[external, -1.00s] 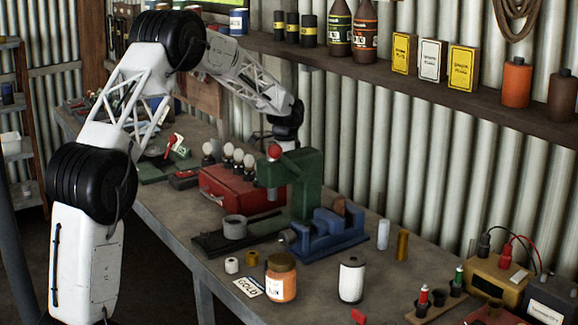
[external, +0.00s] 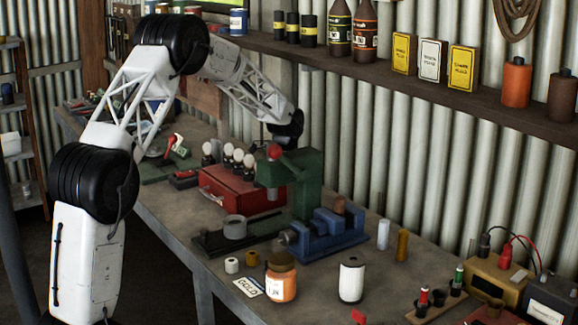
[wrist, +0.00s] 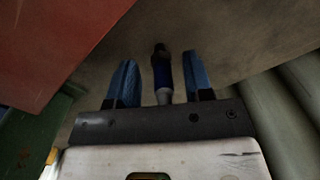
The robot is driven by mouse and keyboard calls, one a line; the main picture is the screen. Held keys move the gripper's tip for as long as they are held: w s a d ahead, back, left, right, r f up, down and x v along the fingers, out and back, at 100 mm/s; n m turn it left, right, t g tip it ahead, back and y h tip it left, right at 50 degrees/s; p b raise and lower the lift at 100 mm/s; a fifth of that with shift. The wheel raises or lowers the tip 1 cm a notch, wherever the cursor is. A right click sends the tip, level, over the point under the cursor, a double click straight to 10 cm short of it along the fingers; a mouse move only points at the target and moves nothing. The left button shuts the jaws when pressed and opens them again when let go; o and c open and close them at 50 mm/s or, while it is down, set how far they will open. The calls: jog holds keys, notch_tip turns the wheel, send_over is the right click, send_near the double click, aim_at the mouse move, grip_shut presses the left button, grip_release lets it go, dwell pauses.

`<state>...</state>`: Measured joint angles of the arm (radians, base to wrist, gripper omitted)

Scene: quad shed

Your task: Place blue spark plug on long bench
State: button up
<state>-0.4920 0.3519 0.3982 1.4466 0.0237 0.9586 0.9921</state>
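In the wrist view, a slim spark plug (wrist: 162,70) with a dark blue body, black top and pale lower end is between the two blue fingers of my gripper (wrist: 162,64). The fingers are open, with a gap on each side of the plug. The plug's contact with the surface beneath is hard to tell. The long bench (external: 318,288) runs along the corrugated wall; its grey-brown top (wrist: 235,40) is behind the plug in the wrist view. In the external view, my gripper and the plug are hidden behind the green press.
A green press (external: 307,182) and red toolbox (external: 238,200) stand close to my gripper, with the corrugated wall (wrist: 290,105) on the other side. A blue vise (external: 330,232), orange-labelled jar (external: 281,278) and white canister (external: 351,280) stand nearer. A shelf (external: 430,82) runs above.

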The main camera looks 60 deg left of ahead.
jog(key=shift+r, duration=0.1)
jog(key=shift+r, duration=3.8)
jog(key=s+d+r+n+t+h, duration=0.1)
jog(key=s+d+r+n, duration=0.3)
jog(key=s+d+r, duration=0.75)
jog(key=s+d+r+n+h, duration=0.1)
jog(key=s+d+r+n, duration=0.6)
jog(key=s, duration=0.7)
jog(key=s+d+f+m+t+y, duration=0.1)
jog(key=s+d+f+m, duration=0.1)
jog(key=s+d, duration=1)
jog(key=s+d+f+m, duration=0.3)
jog(key=s+d+f, duration=0.2)
jog(key=s+d, duration=0.8)
jog(key=shift+s+d+f+t+y, duration=0.2)
jog(key=shift+s+f+t+y, duration=0.1)
jog(key=shift+t+y, duration=0.1)
